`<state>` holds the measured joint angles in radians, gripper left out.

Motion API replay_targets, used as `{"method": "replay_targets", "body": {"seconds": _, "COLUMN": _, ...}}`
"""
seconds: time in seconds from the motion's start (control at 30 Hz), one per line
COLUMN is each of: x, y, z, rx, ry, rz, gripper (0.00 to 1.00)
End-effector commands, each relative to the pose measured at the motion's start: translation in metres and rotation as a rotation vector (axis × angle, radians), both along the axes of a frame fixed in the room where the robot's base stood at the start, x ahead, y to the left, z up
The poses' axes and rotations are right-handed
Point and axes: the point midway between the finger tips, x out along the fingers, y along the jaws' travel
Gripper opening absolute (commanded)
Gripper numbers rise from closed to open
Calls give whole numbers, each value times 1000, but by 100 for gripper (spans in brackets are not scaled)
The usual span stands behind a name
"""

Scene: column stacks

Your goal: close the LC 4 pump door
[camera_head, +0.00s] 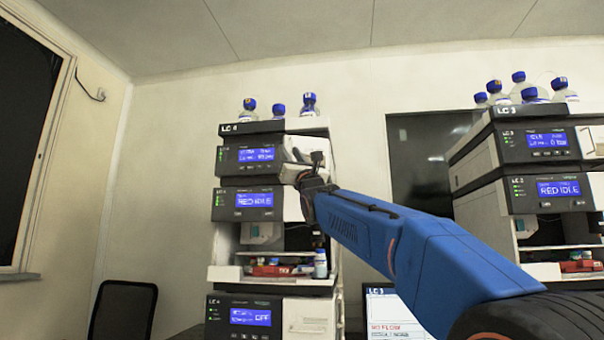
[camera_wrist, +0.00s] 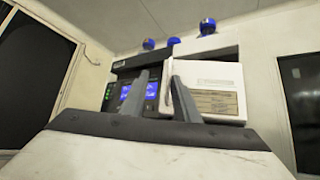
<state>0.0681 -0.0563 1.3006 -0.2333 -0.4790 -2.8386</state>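The LC 4 stack (camera_head: 250,128) stands left of centre in the head view. Its top pump module has a lit blue screen (camera_head: 257,155) and a white door (camera_head: 303,143) on the right. In the wrist view the white door (camera_wrist: 208,78) carries a printed label and looks slightly ajar, its panel tilted against the housing; the exact gap is unclear. My gripper (camera_head: 307,156) is in front of this module, partly covering the door. Contact cannot be told.
Blue-capped bottles (camera_head: 279,110) stand on top of the stack. A second module (camera_head: 253,199) with its own white panel sits directly below. A shelf (camera_head: 270,282) with small items is lower down. Another stack (camera_head: 540,145) stands at right, a chair (camera_head: 123,308) at lower left.

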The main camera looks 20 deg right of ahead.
Motion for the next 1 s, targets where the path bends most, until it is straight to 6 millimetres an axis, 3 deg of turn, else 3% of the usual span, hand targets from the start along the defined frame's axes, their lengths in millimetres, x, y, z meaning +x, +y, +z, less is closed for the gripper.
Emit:
{"method": "replay_targets", "body": {"seconds": 0.7, "x": -89, "y": -8, "z": -91, "rx": 1, "ry": 2, "rz": -1, "gripper": 24}}
{"method": "replay_targets", "body": {"seconds": 1.0, "x": -109, "y": -9, "z": -110, "rx": 0, "ry": 0, "rz": 0, "gripper": 24}}
